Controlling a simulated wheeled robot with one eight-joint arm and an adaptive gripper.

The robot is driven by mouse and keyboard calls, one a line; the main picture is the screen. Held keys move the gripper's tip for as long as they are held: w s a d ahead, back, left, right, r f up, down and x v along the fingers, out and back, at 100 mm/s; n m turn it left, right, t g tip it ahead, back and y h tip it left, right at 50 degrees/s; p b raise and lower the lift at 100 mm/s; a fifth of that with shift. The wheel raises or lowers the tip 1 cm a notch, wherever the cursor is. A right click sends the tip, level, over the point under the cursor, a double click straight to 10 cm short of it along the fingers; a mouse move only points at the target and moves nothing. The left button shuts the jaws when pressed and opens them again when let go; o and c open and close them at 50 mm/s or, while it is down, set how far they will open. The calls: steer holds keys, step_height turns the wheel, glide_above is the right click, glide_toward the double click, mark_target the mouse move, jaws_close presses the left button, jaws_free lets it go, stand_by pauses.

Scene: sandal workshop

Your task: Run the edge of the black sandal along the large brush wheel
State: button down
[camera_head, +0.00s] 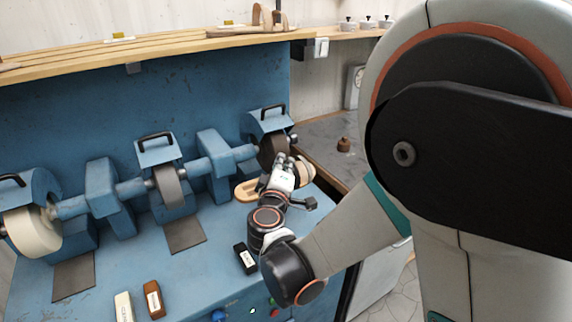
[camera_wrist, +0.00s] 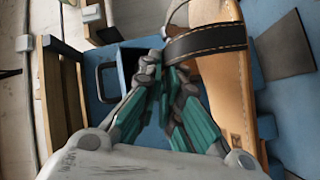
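The sandal has a tan sole (camera_wrist: 212,85) and a black strap (camera_wrist: 205,43) with pale stitching. In the head view its tan sole (camera_head: 247,189) shows left of my gripper (camera_head: 287,163). In the wrist view my gripper (camera_wrist: 166,75) has its teal fingers close together at the strap's left end and looks shut on it; the exact contact is partly hidden. A dark brush wheel (camera_head: 270,149) stands just behind my gripper, partly covered by it. I cannot tell whether sandal and wheel touch. A grey-brown wheel (camera_head: 169,188) and a large cream wheel (camera_head: 32,232) are farther left.
The blue machine bench (camera_head: 200,270) carries the wheels, their housings and hoods. A black block (camera_head: 245,258), a brown block (camera_head: 154,299) and a cream block (camera_head: 123,306) lie near its front. A wooden shelf (camera_head: 150,47) runs above.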

steer(key=shift+s+a, duration=0.15)
steer(key=shift+a, duration=0.2)
stand_by(0.3)
steer(key=shift+s+a, duration=0.3)
steer(key=shift+a, duration=0.1)
steer(key=shift+s+a+r, duration=0.1)
steer(key=shift+s+a, duration=0.1)
steer(key=shift+a, duration=0.05)
steer(key=shift+w, duration=0.1)
stand_by(1.3)
steer(key=shift+s+a+b, duration=0.3)
steer(key=shift+a+b, duration=0.05)
steer(key=shift+s+a, duration=0.25)
steer(key=shift+s+a, duration=0.3)
steer(key=shift+a, duration=0.05)
stand_by(0.5)
steer(key=shift+s+a+b, duration=0.25)
steer(key=shift+a+b, duration=0.05)
steer(key=shift+b, duration=0.05)
